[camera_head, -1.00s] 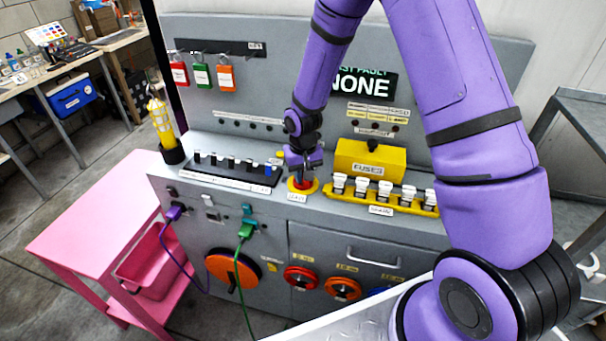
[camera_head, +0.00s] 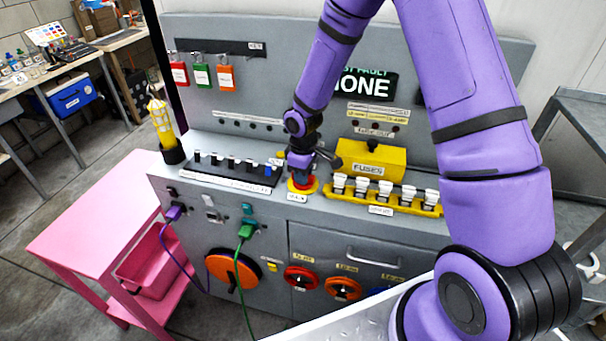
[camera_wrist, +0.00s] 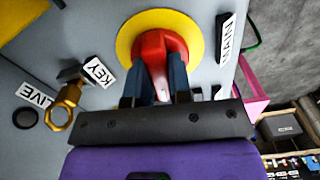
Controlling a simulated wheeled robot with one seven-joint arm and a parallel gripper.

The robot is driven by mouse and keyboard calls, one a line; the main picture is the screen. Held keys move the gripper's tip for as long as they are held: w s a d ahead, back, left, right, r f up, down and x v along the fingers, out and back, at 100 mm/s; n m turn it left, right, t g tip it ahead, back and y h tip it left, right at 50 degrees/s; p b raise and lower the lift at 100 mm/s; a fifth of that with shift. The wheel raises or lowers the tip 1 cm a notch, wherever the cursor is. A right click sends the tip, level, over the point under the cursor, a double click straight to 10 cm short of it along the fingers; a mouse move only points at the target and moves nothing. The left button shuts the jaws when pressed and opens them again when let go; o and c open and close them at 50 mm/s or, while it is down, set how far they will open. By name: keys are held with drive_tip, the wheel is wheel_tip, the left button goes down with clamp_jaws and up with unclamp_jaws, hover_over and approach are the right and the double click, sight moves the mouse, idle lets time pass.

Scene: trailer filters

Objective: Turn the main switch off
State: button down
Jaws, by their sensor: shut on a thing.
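The main switch is a red knob on a yellow disc, on the grey panel's ledge. In the head view the main switch (camera_head: 303,189) shows below my gripper (camera_head: 301,166), partly covered by it. In the wrist view the red knob (camera_wrist: 158,46) stands out from the yellow disc (camera_wrist: 127,37), with a MAIN label (camera_wrist: 228,38) beside it. My gripper (camera_wrist: 156,74) is shut on the red knob, one dark finger on each side. The fingers hide part of the knob.
A brass key (camera_wrist: 63,107) sits by the KEY label, close to my gripper. A yellow fuse box (camera_head: 371,160) and a row of white fuses (camera_head: 385,191) stand to the right. A black strip of small switches (camera_head: 232,170) lies to the left.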

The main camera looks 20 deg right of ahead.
drive_tip(key=shift+n, duration=0.5)
idle(0.3)
drive_tip(key=c, duration=1)
unclamp_jaws()
drive_tip(key=shift+c, duration=0.2)
drive_tip(key=shift+r, duration=0.1)
wheel_tip(320, 180, up, 11)
drive_tip(key=shift+f, duration=0.2)
drive_tip(key=shift+r, duration=0.1)
